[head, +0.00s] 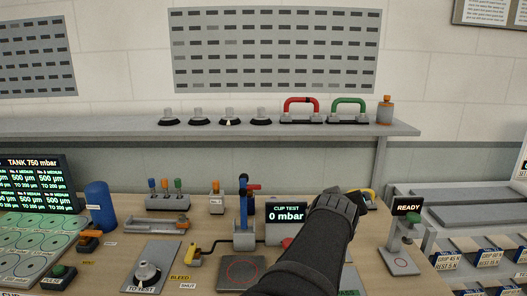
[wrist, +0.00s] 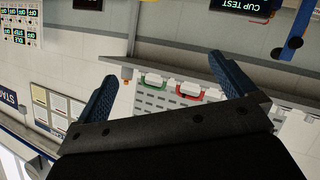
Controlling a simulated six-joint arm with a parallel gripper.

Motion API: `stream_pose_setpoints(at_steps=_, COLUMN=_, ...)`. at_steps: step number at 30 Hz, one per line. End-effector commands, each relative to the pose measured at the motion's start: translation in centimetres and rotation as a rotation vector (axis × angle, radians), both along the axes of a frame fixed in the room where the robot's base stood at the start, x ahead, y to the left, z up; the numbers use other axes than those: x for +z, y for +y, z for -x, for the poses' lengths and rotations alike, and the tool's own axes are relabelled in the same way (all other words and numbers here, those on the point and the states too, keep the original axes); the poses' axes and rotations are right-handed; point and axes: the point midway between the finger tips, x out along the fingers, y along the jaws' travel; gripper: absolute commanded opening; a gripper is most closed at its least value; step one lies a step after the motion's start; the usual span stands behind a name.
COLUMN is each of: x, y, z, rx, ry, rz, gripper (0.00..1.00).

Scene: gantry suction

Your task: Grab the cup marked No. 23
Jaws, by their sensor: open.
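Several suction cups with black bases and clear tops stand in a row on the wall shelf in the head view, among them a left one (head: 169,119) and a right one (head: 261,118). Another cup (head: 147,273) stands on a grey plate marked TO TEST at the front left of the bench. No number 23 is readable on any cup. My gripper (head: 338,203) is over the bench, right of the cup test display and below the shelf, apart from these cups. In the wrist view my gripper (wrist: 162,70) has its blue fingers wide apart with nothing between them.
The shelf (head: 405,129) also holds a red handle (head: 301,108) and a green handle (head: 348,109). A blue post (head: 243,205) and the cup test display (head: 286,213) stand left of my gripper. A READY stand (head: 407,206) is to its right. My arm hides part of the bench.

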Motion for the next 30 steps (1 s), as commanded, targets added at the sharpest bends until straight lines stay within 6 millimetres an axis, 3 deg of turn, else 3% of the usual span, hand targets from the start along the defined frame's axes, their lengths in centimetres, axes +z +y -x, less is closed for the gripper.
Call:
stream_pose_setpoints(at_steps=18, x=0.0, y=0.0, z=0.0, rx=0.001, ry=0.000, rz=0.000, gripper=1.00)
stream_pose_setpoints(at_steps=21, x=-0.2, y=0.6, z=-0.8, rx=0.022, ry=0.017, rz=-0.003, gripper=1.00)
stream_pose_setpoints(at_steps=23, x=-0.4, y=1.6, z=-1.9, rx=0.058, ry=0.044, rz=-0.006, gripper=1.00)
stream_pose_setpoints(at_steps=26, x=-1.2, y=4.8, z=-4.8, rx=0.158, ry=0.124, rz=-0.012, gripper=1.00)
stream_pose_setpoints(at_steps=30, x=-2.9, y=11.6, z=-9.4, rx=0.351, ry=0.279, rz=-0.007, gripper=1.00)
